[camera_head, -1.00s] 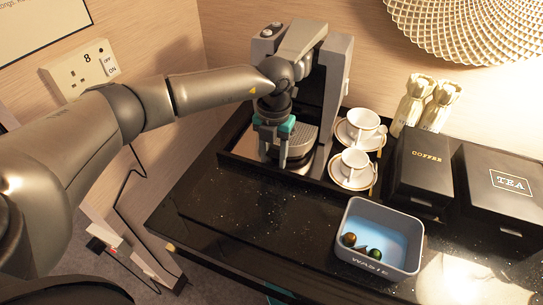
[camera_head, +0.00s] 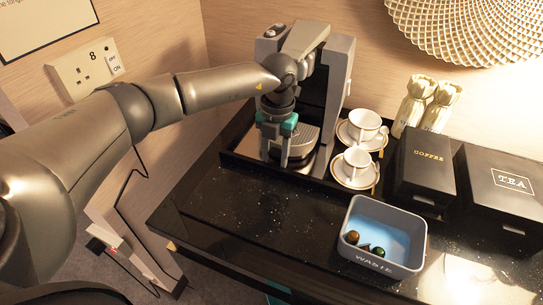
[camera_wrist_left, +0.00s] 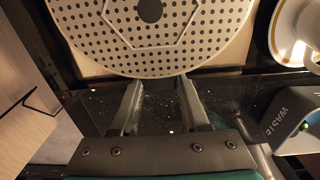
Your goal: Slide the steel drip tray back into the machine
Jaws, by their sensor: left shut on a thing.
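The steel drip tray (camera_head: 308,136) is at the foot of the coffee machine (camera_head: 337,85), under its spout side, at the back of the counter. In the left wrist view the tray (camera_wrist_left: 200,35) shows a round front edge and a top full of dark holes. My left gripper (camera_head: 283,160) is at the tray's front edge, shut on it. In the left wrist view its two fingers (camera_wrist_left: 160,88) reach the front rim. The gripper and wrist hide part of the tray and machine, so how deep the tray sits cannot be told.
Two white cups on saucers (camera_head: 355,165) stand close to the right of the machine. Black coffee (camera_head: 425,175) and tea (camera_head: 500,190) boxes are further right. A grey waste bin (camera_head: 375,262) stands at the front. The counter left of the bin is clear.

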